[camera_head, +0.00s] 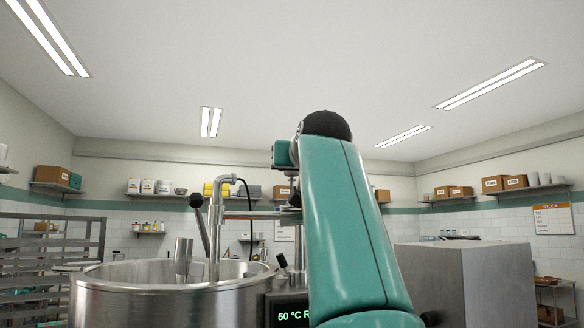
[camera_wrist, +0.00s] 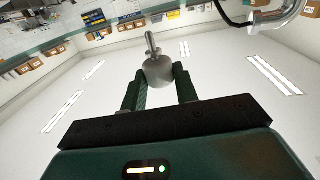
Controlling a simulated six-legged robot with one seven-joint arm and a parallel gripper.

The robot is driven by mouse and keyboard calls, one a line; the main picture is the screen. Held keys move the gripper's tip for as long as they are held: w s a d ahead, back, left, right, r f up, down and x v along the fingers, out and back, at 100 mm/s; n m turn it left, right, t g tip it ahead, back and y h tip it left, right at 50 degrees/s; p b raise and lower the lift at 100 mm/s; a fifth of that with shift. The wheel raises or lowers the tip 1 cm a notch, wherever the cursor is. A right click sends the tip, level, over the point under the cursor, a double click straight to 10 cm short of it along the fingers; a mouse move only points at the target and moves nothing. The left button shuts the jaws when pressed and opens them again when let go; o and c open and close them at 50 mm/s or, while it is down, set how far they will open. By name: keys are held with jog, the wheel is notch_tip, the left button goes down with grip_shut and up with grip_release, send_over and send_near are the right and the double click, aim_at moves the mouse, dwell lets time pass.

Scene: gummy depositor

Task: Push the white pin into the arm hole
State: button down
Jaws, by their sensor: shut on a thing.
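My gripper (camera_wrist: 158,76) shows in the wrist view, its two dark green fingers shut on a pale grey-white pin (camera_wrist: 157,66). The pin has a rounded, bulb-like body between the fingertips and a thin stem that points away from the gripper. It is held clear in the air and touches nothing else that I can see. In the head view my teal arm fills the middle and hides the gripper and pin. I cannot make out the arm hole in either view.
A large steel kettle (camera_head: 165,300) stands at left, with a bent steel pipe (camera_head: 214,225) and a black-knobbed lever (camera_head: 202,228) above it. A temperature display (camera_head: 292,316) is beside it. A steel cabinet (camera_head: 470,285) stands right of my arm. A rack (camera_head: 45,265) is far left.

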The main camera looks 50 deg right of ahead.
jog(key=shift+w+a, duration=0.1)
jog(key=shift+f, duration=0.9)
jog(key=shift+s, duration=0.2)
jog(key=shift+w, duration=0.15)
jog(key=shift+f, duration=0.2)
dwell(0.6)
